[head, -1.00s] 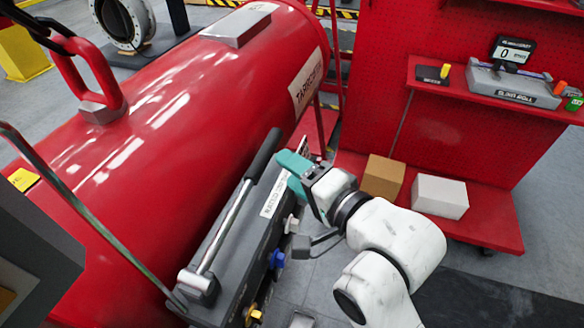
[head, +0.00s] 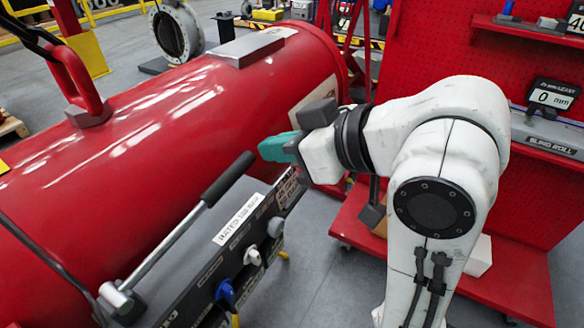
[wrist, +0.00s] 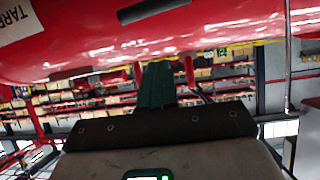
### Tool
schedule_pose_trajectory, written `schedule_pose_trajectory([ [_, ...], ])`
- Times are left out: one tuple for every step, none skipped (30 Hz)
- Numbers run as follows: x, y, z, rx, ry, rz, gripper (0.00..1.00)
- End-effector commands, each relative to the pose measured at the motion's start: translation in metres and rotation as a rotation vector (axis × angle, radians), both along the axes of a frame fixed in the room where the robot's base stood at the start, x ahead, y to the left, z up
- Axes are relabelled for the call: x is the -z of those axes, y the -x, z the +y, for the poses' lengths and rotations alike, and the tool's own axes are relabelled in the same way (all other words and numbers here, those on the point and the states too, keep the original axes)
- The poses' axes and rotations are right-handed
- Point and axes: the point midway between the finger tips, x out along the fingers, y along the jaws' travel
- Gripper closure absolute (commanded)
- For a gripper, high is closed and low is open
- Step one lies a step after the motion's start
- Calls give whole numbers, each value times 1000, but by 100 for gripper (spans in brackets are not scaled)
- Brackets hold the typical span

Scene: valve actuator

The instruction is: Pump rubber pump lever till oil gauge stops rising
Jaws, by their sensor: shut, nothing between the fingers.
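The pump lever has a silver shaft and a black rubber grip (head: 228,178). It slants up to the right over the dark pump unit (head: 205,295), beside the red tank. My gripper (head: 268,149) has teal fingers, shut and empty. In the head view it is up and to the right of the grip's end, with a gap between them in the picture. In the wrist view the shut fingers (wrist: 157,80) point toward the red tank, and no lever grip lies between them. I cannot make out an oil gauge on the pump unit.
The red tank (head: 190,120) fills the left side. A red pegboard stand (head: 440,50) is at the right, with a display (head: 553,94) reading 0 mm. A white box (head: 480,256) is partly hidden by my arm. Grey floor (head: 325,265) is bare beside the pump unit.

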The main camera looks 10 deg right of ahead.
Motion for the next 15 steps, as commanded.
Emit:
schedule_pose_trajectory([
  [-4,1,3,-36,39,-24,100],
  [-5,2,4,-52,57,-34,100],
  [-5,2,5,-67,73,-42,100],
  [-5,2,6,-74,83,-46,100],
  [-5,2,7,-79,88,-49,100],
  [-4,1,9,-82,90,-49,100],
  [-2,0,10,-83,90,-48,100],
  [-1,-2,13,-84,89,-47,100],
  [2,-5,16,-84,88,-45,100],
  [5,-7,19,-83,89,-45,100],
  [7,-10,22,-83,89,-45,100],
  [11,-14,27,-82,89,-44,100],
  [13,-18,31,-81,88,-44,100],
  [17,-21,35,-81,88,-43,100],
  [21,-25,40,-82,89,-44,100],
])
